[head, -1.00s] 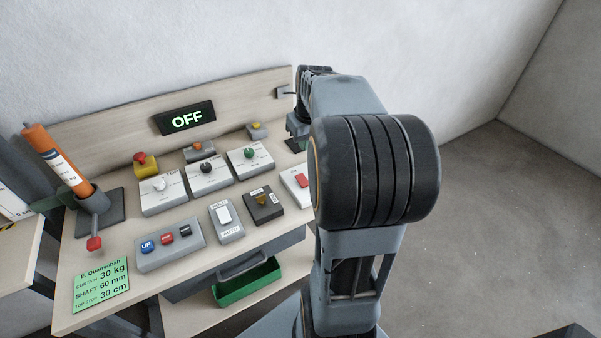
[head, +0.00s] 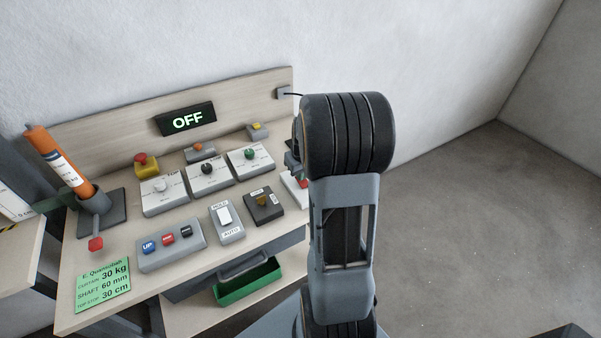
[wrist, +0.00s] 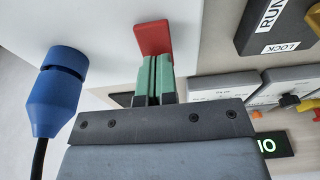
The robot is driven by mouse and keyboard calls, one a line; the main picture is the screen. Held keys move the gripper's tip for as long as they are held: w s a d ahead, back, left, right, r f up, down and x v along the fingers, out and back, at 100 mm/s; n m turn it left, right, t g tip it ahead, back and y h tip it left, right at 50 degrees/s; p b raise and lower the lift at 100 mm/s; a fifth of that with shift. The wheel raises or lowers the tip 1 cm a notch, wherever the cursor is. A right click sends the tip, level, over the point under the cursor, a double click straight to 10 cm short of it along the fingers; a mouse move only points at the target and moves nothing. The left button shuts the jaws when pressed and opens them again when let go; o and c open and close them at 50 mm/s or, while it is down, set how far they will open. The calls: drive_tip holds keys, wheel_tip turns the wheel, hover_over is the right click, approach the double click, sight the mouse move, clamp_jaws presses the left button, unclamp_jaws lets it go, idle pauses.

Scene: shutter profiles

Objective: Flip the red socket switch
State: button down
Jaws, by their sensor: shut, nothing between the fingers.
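The red socket switch (wrist: 153,38) is a red rocker on a white socket box (wrist: 95,30) in the wrist view. My gripper (wrist: 156,62) is shut, its green fingers together and empty. The fingertips overlap the lower edge of the switch in the picture; they are at it or very close, and I cannot tell if they press on it. A blue plug (wrist: 58,90) with a black cable is at the left side of the box. In the head view my arm hides most of the socket box (head: 291,190) and my gripper.
The display (head: 187,120) reads OFF. Left of the socket stand a key switch box (head: 263,206), a HOLD/AUTO switch (head: 225,222), a button box (head: 171,246) and several dial boxes. A green bin (head: 248,283) is below the bench top.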

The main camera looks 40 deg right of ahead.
idle(0.4)
drive_tip(key=g+p, duration=0.1)
drive_tip(key=f+g+p, duration=0.1)
drive_tip(key=p, duration=0.1)
drive_tip(key=shift+w+g, duration=0.25)
drive_tip(key=shift+g, duration=0.05)
drive_tip(key=shift+f, duration=0.4)
drive_tip(key=shift+a, duration=0.1)
drive_tip(key=shift+f, duration=0.1)
drive_tip(key=shift+s+g, duration=0.3)
drive_tip(key=shift+s, duration=0.3)
drive_tip(key=r+p, duration=0.1)
drive_tip(key=r, duration=0.1)
drive_tip(key=r+p, duration=0.1)
drive_tip(key=r, duration=0.1)
drive_tip(key=w+r+p, duration=0.1)
drive_tip(key=r, duration=0.1)
drive_tip(key=shift+w+d+p, duration=0.1)
drive_tip(key=shift+d+p, duration=0.15)
drive_tip(key=shift+p, duration=0.05)
wheel_tip(320, 180, up, 9)
drive_tip(key=b, duration=0.2)
drive_tip(key=shift+w+r, duration=0.2)
drive_tip(key=shift+w, duration=0.25)
